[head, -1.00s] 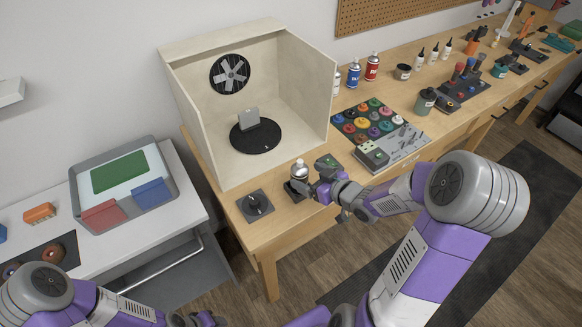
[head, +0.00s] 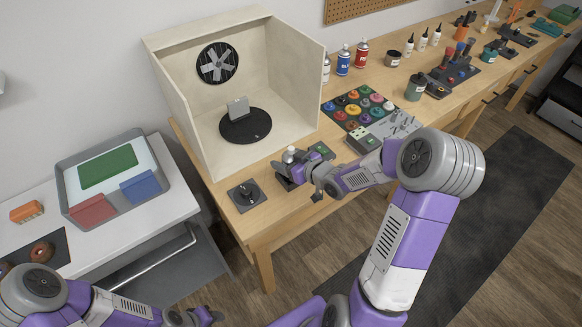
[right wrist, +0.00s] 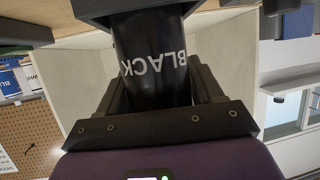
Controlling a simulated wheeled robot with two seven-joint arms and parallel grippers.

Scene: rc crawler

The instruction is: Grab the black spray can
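The black spray can (right wrist: 152,62) fills the middle of the right wrist view, with the word BLACK in pale letters on it. In the head view its light top (head: 290,153) shows at the front of the wooden bench, beside the booth. My right gripper (head: 291,171) is at the can. In the right wrist view its dark fingers stand on either side of the can; whether they press on it is unclear. The can's lower part is mostly hidden in the head view. My left gripper (head: 195,317) is partly cut off at the bottom edge, away from the can.
The pale booth (head: 205,130) with a fan and a black turntable (head: 245,126) stands behind the can. A dark knob plate (head: 246,194) lies left of it. Paint pots (head: 358,107) and a grey device (head: 365,140) are to the right. Blue (head: 343,60) and red (head: 361,55) cans stand farther back.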

